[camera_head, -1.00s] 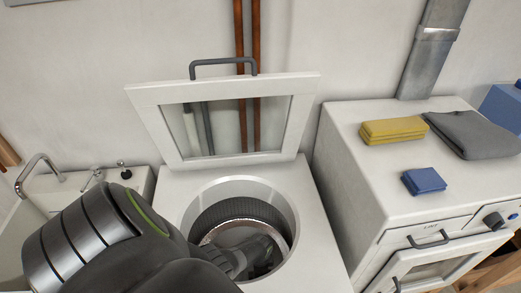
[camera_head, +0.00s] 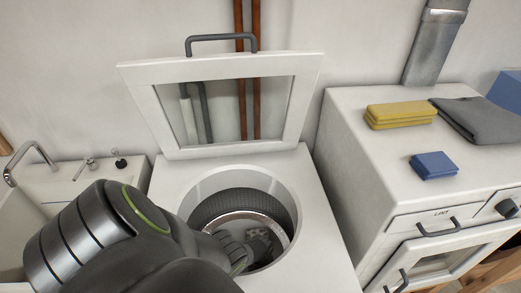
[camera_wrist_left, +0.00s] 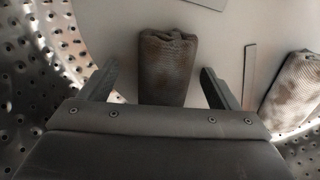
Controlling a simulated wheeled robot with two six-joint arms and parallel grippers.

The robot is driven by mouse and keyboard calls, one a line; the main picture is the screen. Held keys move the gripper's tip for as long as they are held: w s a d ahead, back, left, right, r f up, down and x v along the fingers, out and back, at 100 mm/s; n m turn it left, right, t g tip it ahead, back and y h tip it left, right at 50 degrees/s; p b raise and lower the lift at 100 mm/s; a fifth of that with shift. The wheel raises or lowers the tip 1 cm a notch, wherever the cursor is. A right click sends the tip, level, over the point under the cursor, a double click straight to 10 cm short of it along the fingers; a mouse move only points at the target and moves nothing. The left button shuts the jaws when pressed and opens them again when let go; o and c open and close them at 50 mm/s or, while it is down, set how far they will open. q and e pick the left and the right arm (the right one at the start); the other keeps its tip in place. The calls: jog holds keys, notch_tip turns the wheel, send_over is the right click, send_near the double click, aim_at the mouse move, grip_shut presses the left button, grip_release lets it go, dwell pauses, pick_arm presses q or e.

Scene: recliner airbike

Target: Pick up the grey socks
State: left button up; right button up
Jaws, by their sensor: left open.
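In the left wrist view, a rolled, ribbed grey-brown sock bundle (camera_wrist_left: 167,66) lies inside the perforated metal drum (camera_wrist_left: 68,45). My left gripper (camera_wrist_left: 160,78) is open, with one finger on each side of the bundle and gaps to both. I cannot tell how far above or short of it the fingertips are. A second similar sock bundle (camera_wrist_left: 292,88) lies at the right edge, outside the fingers. In the head view my left arm reaches down into the top-loading washer (camera_head: 312,232), and its fingertips are hard to make out. My right gripper is not in view.
The washer's framed lid (camera_head: 222,68) stands open behind the round opening. A dryer (camera_head: 350,150) at right holds folded yellow cloths (camera_head: 400,115), a blue cloth (camera_head: 433,165) and a folded grey cloth (camera_head: 482,120). A sink tap (camera_head: 30,160) is at left. The opening's rim surrounds my arm.

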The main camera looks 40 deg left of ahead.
pick_arm(q)
jog(key=c, duration=1.1)
jog(key=shift+r, duration=0.2)
